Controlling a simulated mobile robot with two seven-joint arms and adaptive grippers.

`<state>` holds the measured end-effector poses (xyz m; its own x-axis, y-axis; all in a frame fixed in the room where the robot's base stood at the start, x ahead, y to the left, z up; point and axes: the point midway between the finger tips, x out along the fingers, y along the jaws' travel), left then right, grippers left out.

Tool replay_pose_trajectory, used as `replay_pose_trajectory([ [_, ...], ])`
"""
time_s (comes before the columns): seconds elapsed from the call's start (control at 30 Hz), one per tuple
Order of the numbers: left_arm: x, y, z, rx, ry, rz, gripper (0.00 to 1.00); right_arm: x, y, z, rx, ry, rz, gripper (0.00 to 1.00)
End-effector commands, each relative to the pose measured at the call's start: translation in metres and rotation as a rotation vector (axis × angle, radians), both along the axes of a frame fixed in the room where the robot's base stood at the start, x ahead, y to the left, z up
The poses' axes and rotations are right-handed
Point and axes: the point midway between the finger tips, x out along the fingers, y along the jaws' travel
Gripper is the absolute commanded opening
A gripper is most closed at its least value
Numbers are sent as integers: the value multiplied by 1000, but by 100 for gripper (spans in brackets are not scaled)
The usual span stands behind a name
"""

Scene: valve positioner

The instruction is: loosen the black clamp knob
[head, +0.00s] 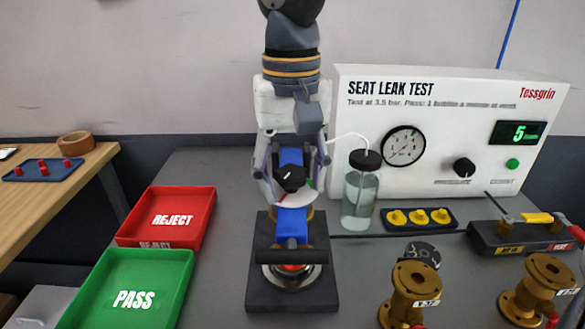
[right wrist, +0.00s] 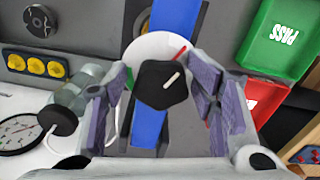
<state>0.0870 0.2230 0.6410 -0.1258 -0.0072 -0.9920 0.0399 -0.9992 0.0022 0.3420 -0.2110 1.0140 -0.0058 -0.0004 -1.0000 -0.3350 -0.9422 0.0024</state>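The black clamp knob (head: 291,178) has a white pointer line and sits on the blue upright (head: 292,222) of the fixture in the middle of the table. In the right wrist view the knob (right wrist: 160,86) lies between the fingers, with a red mark beside it. My right gripper (head: 292,168) comes down from above with one finger on each side of the knob. In the right wrist view the gripper (right wrist: 160,78) is open, with a gap visible on both sides of the knob. My left gripper is not in view.
A clear bottle (head: 361,192) with a thin hose stands close on the right, before the white test panel (head: 440,130). Red (head: 205,205) and green (head: 185,275) trays lie left. Brass valves (head: 412,290) stand front right. Bare table lies left of the fixture.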

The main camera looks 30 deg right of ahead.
Motion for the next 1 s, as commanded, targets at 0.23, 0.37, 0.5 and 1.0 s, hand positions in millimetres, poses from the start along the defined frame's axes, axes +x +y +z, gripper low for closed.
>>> replay_pose_trajectory([
  [0.23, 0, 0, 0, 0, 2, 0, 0, 1, 1, 20, 5, -7, -1, 52],
  [0.37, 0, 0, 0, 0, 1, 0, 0, 1, 1, 38, 5, -9, -1, 52],
  [0.5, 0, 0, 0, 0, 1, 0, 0, 1, 0, 55, 2, -9, -2, 52],
  [1.0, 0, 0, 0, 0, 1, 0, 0, 1, 0, 63, 0, -8, -1, 52],
])
